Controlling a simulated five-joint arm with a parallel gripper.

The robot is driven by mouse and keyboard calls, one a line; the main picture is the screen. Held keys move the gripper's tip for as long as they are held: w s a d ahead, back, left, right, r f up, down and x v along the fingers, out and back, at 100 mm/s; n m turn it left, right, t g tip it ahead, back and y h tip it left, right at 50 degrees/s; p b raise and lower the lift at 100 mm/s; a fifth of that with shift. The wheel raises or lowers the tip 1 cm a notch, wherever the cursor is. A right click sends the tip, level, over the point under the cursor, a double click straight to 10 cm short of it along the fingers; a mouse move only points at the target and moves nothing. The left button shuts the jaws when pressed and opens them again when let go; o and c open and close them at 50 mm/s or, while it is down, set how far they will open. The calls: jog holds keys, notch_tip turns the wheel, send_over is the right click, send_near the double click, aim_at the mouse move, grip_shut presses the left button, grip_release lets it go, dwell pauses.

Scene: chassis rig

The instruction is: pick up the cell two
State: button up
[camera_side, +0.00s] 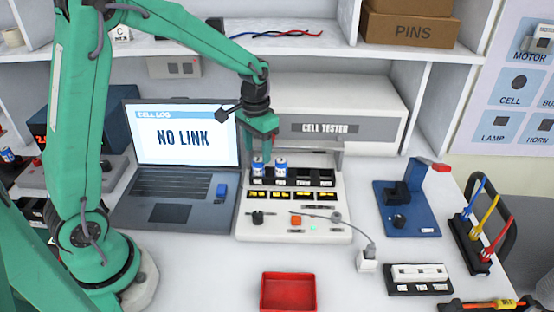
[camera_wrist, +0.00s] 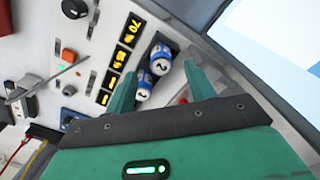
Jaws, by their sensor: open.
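Two blue-and-white cells stand in neighbouring slots at the left end of the cell tester (camera_side: 320,215): a left cell (camera_side: 257,168) and a right cell (camera_side: 281,168). The wrist view shows them as an upper cell (camera_wrist: 160,59) and a lower cell (camera_wrist: 144,86). They carry dark number marks, but I cannot tell for certain which is cell two. My gripper (camera_side: 259,153) points down over the left end of the slot row. In the wrist view its open fingers (camera_wrist: 161,70) lie on either side of the cells, with nothing held.
The tester's hood (camera_side: 340,100) rises close behind the slots. A laptop (camera_side: 180,165) reading NO LINK stands to the left. A red tray (camera_side: 289,291) lies in front, and a blue fixture (camera_side: 408,205) stands right.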

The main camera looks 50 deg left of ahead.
aim_at(258, 159)
jog(key=shift+w+a+f, duration=0.1)
jog(key=shift+f, duration=2.5)
jog(key=c, duration=1.1)
jog(key=shift+r, duration=0.2)
